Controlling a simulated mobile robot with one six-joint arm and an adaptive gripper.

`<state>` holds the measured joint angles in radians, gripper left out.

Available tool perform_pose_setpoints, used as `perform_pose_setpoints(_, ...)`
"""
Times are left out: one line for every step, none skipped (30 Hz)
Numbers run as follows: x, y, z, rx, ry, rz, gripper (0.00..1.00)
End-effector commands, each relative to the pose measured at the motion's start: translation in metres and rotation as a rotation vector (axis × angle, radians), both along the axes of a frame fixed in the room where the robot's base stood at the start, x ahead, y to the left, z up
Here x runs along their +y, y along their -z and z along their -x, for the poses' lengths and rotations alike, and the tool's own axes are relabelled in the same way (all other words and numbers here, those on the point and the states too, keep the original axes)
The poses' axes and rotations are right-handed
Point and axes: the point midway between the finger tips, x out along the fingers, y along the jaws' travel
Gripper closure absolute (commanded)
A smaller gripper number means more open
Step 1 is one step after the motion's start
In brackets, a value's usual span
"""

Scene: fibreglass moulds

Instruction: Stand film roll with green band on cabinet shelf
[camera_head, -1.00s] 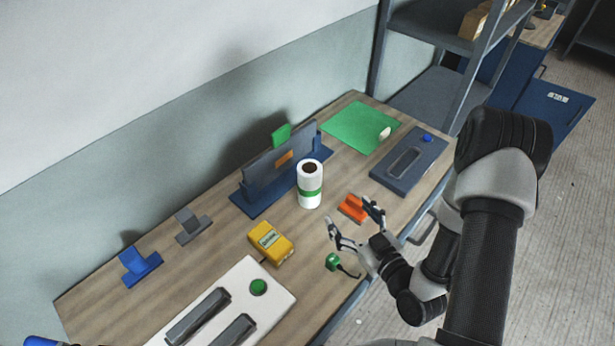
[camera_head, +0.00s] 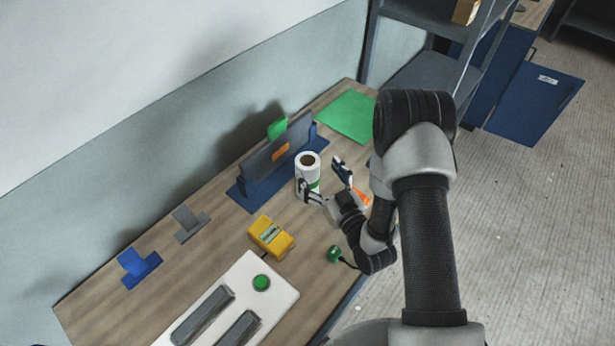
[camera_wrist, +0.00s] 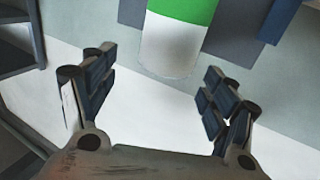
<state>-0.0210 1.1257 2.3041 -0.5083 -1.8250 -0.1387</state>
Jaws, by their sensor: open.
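The film roll (camera_head: 308,165) is white with a green band and stands upright on the wooden bench, in front of a blue stand. In the head view my gripper (camera_head: 322,180) is open close to the roll, its left finger overlapping the lower part of the roll. In the wrist view the roll (camera_wrist: 172,40) shows at the top centre, beyond and between the open fingers of my gripper (camera_wrist: 155,90), with nothing held. The grey shelf unit (camera_head: 425,80) stands past the bench's far end. A blue cabinet with a door (camera_head: 535,105) is beyond it.
A blue stand holding a grey plate (camera_head: 275,155) is just behind the roll. A yellow meter (camera_head: 271,237), a green item (camera_head: 334,253) and a white panel (camera_head: 270,300) lie nearer. An orange item is partly hidden by my arm. A green mat (camera_head: 348,115) lies far back.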

Motion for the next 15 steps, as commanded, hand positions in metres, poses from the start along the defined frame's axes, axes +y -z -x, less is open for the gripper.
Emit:
perform_pose_setpoints(0.001, 0.0, -0.002, -0.001, 0.0, 0.0, 0.21)
perform_pose_setpoints(0.002, 0.0, -0.003, -0.001, -0.001, 0.0, 0.21)
perform_pose_setpoints(0.004, 0.0, -0.005, 0.0, -0.001, 0.001, 0.21)
perform_pose_setpoints(0.006, 0.0, -0.007, -0.001, -0.001, 0.0, 0.21)
perform_pose_setpoints(0.009, 0.0, -0.01, -0.002, -0.003, 0.0, 0.21)
perform_pose_setpoints(0.014, 0.0, -0.014, -0.004, -0.004, 0.0, 0.21)
perform_pose_setpoints(0.017, 0.0, -0.018, -0.004, -0.003, 0.0, 0.21)
perform_pose_setpoints(0.021, 0.0, -0.021, -0.004, -0.004, 0.0, 0.21)
perform_pose_setpoints(0.025, 0.0, -0.026, -0.003, -0.003, -0.001, 0.21)
perform_pose_setpoints(0.027, 0.001, -0.03, -0.003, -0.002, 0.001, 0.21)
perform_pose_setpoints(0.028, 0.001, -0.034, -0.003, -0.002, 0.001, 0.21)
perform_pose_setpoints(0.03, 0.001, -0.038, -0.002, -0.002, 0.0, 0.21)
perform_pose_setpoints(0.031, 0.001, -0.04, -0.001, -0.001, 0.0, 0.21)
perform_pose_setpoints(0.032, 0.001, -0.042, 0.0, 0.0, 0.0, 0.21)
perform_pose_setpoints(0.033, 0.001, -0.043, 0.0, 0.001, 0.0, 0.21)
